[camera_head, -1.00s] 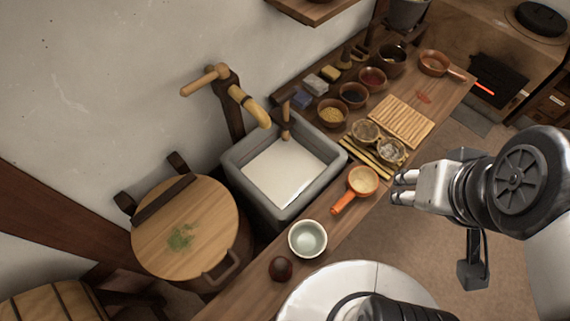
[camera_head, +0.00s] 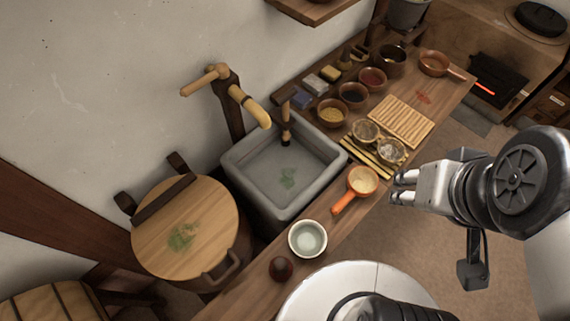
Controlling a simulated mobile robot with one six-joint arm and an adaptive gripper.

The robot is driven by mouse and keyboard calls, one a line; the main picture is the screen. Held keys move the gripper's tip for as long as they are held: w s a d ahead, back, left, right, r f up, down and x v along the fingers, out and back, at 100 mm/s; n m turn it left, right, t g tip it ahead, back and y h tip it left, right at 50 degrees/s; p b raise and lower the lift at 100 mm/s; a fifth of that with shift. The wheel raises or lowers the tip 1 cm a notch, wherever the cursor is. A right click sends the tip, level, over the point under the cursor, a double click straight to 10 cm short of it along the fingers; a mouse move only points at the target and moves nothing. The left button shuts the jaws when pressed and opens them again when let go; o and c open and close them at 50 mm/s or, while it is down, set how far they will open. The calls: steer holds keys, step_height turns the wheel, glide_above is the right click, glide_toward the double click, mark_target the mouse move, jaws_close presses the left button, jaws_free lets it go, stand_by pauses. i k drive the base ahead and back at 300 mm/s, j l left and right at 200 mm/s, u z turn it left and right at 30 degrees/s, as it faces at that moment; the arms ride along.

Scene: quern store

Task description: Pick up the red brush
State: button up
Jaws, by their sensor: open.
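The red brush (camera_head: 344,203) appears to be the orange-red item with a straight handle and a round, tan-topped head. It lies on the wooden counter (camera_head: 262,293) near its front edge, to the right of the sink, handle pointing down-left. My gripper (camera_head: 402,188) is open, at the right of the brush in the picture, fingers pointing left toward its head. A gap shows between the fingertips and the brush. Nothing is between the fingers. How high the gripper is above the counter is hard to tell.
A pale bowl (camera_head: 308,239) and a dark round object (camera_head: 281,268) stand below the brush. Wooden sticks (camera_head: 368,159) and two small containers (camera_head: 391,151) lie above it, by a slatted mat (camera_head: 401,122). A grey sink (camera_head: 247,186) is to the left.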

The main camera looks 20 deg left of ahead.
mark_target(280, 267)
steer(key=k+u, duration=0.35)
steer(key=u, duration=0.15)
steer(key=k+j+u, duration=0.2)
steer(key=u, duration=0.3)
steer(key=k+j, duration=0.05)
steer(key=k, duration=0.05)
